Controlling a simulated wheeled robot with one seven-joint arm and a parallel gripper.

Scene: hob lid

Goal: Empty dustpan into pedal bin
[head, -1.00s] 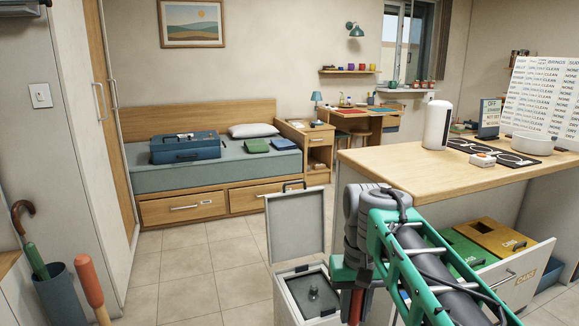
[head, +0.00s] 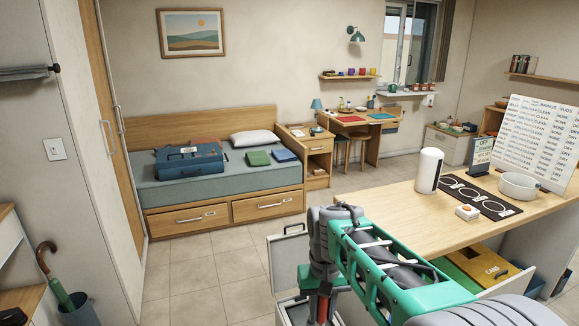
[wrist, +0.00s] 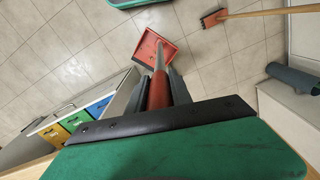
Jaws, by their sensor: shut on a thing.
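The red dustpan (wrist: 170,57) hangs below my gripper in the wrist view, at the end of a grey shaft. My gripper (wrist: 164,92) is shut on its red handle (wrist: 159,90); the handle also shows below my wrist in the head view (head: 322,306). What lies in the pan is too small to tell. The grey pedal bin stands at the bottom of the head view with its lid (head: 289,262) raised. Its body (head: 291,313) is mostly cut off and hidden by my arm. The dustpan's pan is out of the head view.
A wooden worktop (head: 420,205) fills the right side, with an open drawer below holding a yellow bin (head: 482,264); several coloured bins show in the wrist view. An umbrella stand (head: 80,312) is at lower left. Floor left of the pedal bin is clear.

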